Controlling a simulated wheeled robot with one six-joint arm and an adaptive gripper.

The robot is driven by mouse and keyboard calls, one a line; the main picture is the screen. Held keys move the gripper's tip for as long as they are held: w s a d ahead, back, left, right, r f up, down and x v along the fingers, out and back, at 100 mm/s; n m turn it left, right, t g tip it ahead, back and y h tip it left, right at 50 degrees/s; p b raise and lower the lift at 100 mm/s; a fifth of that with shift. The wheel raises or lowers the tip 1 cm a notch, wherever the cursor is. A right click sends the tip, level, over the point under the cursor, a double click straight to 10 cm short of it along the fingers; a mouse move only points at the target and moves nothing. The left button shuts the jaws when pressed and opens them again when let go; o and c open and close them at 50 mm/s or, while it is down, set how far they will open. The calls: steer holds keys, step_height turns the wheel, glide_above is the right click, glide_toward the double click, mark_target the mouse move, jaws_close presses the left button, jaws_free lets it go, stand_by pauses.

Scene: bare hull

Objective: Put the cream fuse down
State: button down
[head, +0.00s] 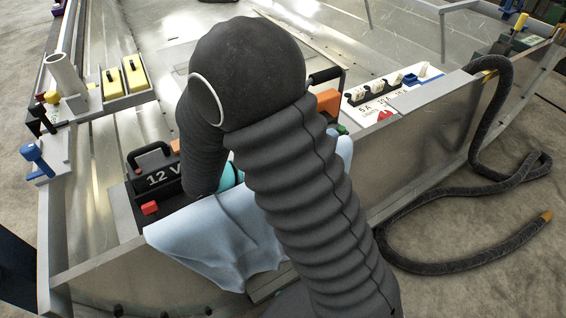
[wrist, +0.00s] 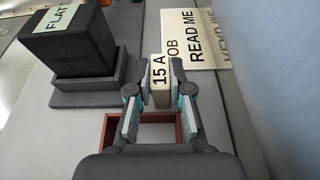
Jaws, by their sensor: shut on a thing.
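The cream fuse (wrist: 160,84), marked "15 A", is held between the fingertips of my gripper (wrist: 161,92) in the wrist view. The fingers press on its two sides, and its lettered face shows. A red-brown open frame (wrist: 109,123) lies below and partly behind my fingers. I cannot tell the fuse's height above the surface. In the head view my arm hides the fuse and most of the gripper; only a teal bit of the gripper (head: 230,177) shows.
In the wrist view, a black block marked "FLAT" (wrist: 75,45) sits in a grey holder at left, and a "READ ME" card (wrist: 203,55) lies beyond the fuse. The head view shows a 12 V battery (head: 160,180), a pale blue cloth (head: 215,235), a labelled fuse panel (head: 372,112) and a hose (head: 440,262).

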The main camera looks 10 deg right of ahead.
steer(key=shift+f, duration=0.1)
steer(key=c, duration=1.4)
jaws_free()
steer(key=o, duration=0.3)
steer(key=shift+o, duration=0.2)
